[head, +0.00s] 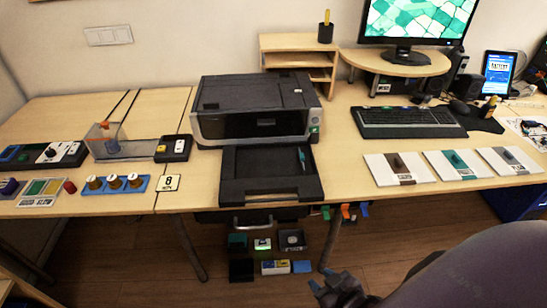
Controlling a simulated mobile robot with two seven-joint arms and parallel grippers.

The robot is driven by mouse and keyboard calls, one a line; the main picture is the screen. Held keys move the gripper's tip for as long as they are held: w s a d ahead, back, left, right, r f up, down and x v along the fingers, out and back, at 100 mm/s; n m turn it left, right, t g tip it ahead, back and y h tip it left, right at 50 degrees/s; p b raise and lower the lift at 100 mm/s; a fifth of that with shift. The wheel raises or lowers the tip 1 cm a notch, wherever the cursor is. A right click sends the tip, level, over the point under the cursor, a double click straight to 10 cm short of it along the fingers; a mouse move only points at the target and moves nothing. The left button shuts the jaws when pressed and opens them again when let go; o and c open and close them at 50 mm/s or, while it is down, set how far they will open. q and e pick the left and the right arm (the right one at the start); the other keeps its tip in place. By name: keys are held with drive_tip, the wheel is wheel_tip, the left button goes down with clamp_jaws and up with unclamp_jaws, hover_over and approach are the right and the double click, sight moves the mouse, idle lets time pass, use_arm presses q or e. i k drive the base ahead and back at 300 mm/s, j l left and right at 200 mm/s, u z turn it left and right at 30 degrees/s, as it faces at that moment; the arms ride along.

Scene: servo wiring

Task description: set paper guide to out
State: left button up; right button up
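A dark printer (256,108) stands in the middle of the table against the wall. Its black paper tray (258,188) sticks out at the front, toward the table edge. A small teal piece (302,158), which looks like the paper guide, sits near the tray's right side; its exact setting is too small to read. My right gripper (320,278) is low in the picture, in front of the table and below the tray. Its fingertips look apart with nothing between them. My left gripper is not in view.
The keyboard (410,122) and several white panels with knobs (458,165) lie to the right. A switch box (173,148), a clear bin (103,148) and a blue rack with knobs (115,184) are at the left. Coloured levers (346,211) hang under the table edge.

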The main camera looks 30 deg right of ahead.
sight(302, 156)
drive_tip(key=l+z, duration=0.15)
drive_tip(key=z, duration=0.75)
drive_tip(key=i+j, duration=0.05)
